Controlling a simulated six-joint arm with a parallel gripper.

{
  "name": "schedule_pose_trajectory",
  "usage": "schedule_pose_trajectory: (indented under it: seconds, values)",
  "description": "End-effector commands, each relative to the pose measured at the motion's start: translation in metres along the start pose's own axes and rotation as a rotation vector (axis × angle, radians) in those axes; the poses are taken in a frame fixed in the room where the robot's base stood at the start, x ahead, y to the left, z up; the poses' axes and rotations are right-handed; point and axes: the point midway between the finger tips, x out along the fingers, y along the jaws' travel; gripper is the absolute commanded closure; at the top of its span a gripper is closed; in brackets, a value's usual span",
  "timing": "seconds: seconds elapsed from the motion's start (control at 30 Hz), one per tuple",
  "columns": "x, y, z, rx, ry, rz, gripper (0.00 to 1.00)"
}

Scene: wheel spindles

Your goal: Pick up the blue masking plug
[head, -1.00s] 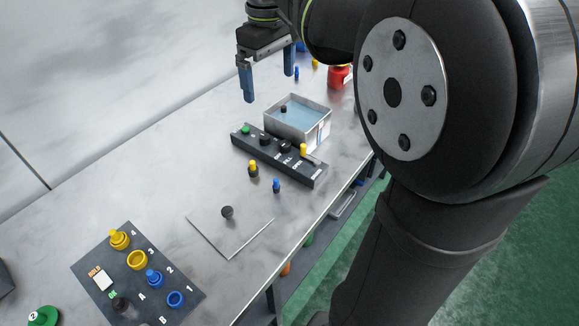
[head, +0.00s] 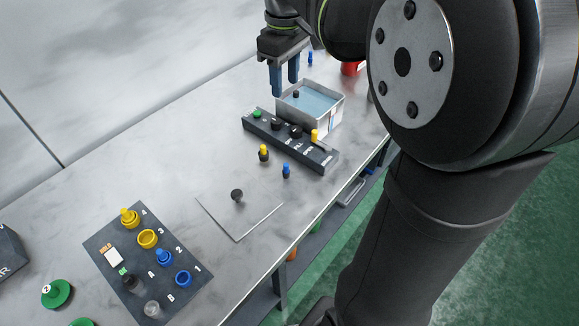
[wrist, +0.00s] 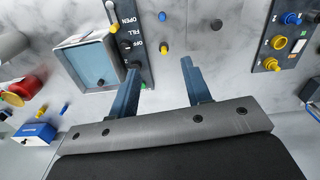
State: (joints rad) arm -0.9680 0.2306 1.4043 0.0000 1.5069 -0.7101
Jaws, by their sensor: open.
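Several small blue pieces are in view, and I cannot tell for sure which is the masking plug. One blue plug with a dark lower part (head: 286,170) stands upright on the table in front of the dark valve panel; it also shows at the top of the wrist view (wrist: 162,16). Another small blue piece (head: 310,57) stands at the back, also in the wrist view (wrist: 65,107). A blue plug (head: 164,257) sits on the numbered board. My gripper (head: 284,88) is open and empty above the table, behind the panel; its fingers also show in the wrist view (wrist: 160,66).
A yellow-topped plug (head: 263,153) stands beside the front blue one. Behind the panel (head: 318,155) is a metal tank (head: 337,112) of blue liquid. A thin plate (head: 240,222) with a dark knob lies nearer. The numbered board (head: 205,258) is at front left.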

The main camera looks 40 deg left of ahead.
Motion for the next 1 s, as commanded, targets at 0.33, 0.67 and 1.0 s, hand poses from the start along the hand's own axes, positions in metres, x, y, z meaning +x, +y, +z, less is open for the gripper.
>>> schedule_pose_trajectory:
  seconds: [0.33, 0.67, 1.0]
  values:
    - [0.107, 0.002, 0.009, -0.22, -0.002, -0.002, 0.56]
    - [0.175, 0.001, 0.009, -0.219, -0.003, -0.003, 0.56]
    - [0.219, 0.001, 0.008, -0.218, 0.0, 0.0, 0.56]
